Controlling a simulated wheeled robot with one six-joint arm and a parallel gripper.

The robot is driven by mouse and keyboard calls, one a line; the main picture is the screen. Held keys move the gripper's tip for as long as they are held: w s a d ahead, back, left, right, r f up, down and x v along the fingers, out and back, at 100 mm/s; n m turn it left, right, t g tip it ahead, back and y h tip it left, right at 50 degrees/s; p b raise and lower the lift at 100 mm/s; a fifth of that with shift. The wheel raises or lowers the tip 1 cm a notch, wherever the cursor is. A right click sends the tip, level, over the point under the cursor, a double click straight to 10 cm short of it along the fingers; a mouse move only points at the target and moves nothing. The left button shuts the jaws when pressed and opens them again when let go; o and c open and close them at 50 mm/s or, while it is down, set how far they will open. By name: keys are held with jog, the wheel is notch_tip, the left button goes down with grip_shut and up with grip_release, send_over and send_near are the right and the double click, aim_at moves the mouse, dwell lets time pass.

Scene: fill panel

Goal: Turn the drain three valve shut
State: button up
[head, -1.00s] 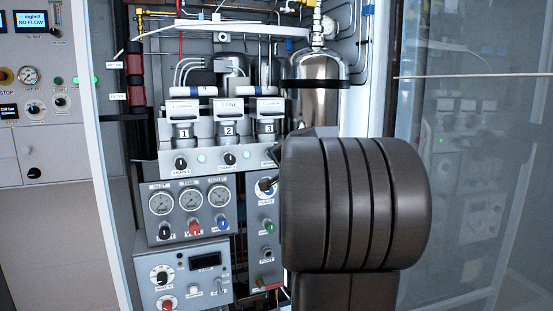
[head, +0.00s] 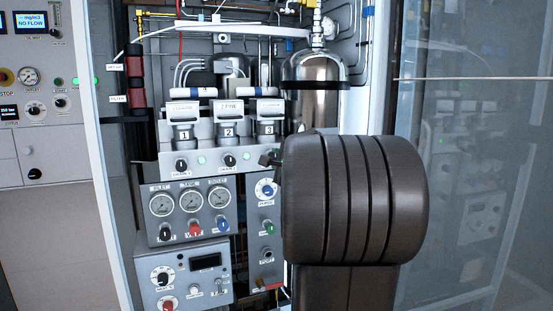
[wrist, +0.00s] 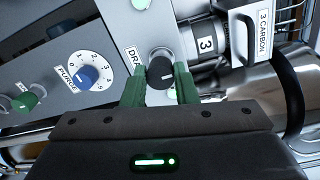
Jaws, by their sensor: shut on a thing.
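The drain three valve is a black round knob (wrist: 160,72) with a white pointer mark, on the light panel beside the "DRA…" label and below the filter marked 3. In the wrist view my gripper (wrist: 159,80) has its green fingers on either side of the knob and is shut on it. In the head view my gripper (head: 268,160) reaches the right end of the drain row. The exact angle of the pointer is hard to read.
The blue purge knob (wrist: 89,77) and a green knob (wrist: 25,102) lie to the left in the wrist view. Filter 3 (head: 269,118) stands close above. Two other drain knobs sit left in the row. A glass door (head: 470,200) is at the right.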

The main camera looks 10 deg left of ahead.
jog(key=shift+m, duration=0.3)
jog(key=o, duration=1)
jog(key=b+v, duration=0.1)
jog(key=v, duration=1.3)
jog(key=shift+w, duration=0.1)
jog(key=p+x, duration=0.1)
jog(key=x, duration=1.3)
